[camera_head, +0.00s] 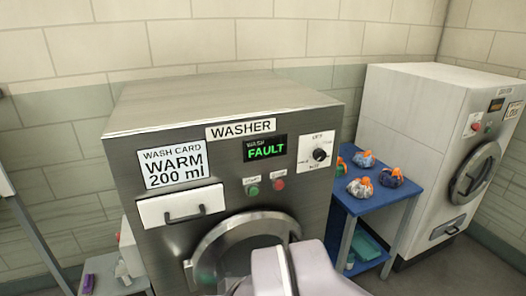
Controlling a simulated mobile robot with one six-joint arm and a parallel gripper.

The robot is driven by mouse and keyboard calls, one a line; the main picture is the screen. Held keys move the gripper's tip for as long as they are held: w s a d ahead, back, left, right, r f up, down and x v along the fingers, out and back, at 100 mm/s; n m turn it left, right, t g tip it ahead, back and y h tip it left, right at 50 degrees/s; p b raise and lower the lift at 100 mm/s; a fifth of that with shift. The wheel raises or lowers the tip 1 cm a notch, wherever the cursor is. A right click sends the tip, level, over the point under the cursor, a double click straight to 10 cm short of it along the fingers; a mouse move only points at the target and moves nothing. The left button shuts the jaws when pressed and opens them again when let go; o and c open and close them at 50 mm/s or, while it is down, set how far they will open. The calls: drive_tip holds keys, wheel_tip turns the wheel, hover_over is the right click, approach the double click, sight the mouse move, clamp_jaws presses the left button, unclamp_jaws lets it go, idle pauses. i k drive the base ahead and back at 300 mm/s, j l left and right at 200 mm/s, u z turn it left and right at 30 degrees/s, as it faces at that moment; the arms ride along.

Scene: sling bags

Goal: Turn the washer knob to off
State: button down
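The washer (125,215) is a steel front-loading machine in the middle of the head view. Its knob (320,155) is round and dark, on a white plate at the upper right of the front panel. A small light mark shows on the knob's right side. The tiny words around the knob are too small to read surely. The display (265,148) left of the knob reads "WASH FAULT" in green. A pale part of my arm covers the lower right of the washer door (205,243). My gripper's fingers are not in view, and nothing touches the knob.
A green button (253,191) and red button (279,184) sit below the display. A closed drawer (181,207) is at left. A blue table (373,207) with several bundles stands right of the washer, beside a white machine (405,115). A low table (120,286) stands at left.

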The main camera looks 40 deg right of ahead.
sight(319, 155)
drive_tip(key=z, duration=1.35)
drive_tip(key=k+j+z, duration=0.1)
drive_tip(key=k+j, duration=0.05)
drive_tip(key=k, duration=0.1)
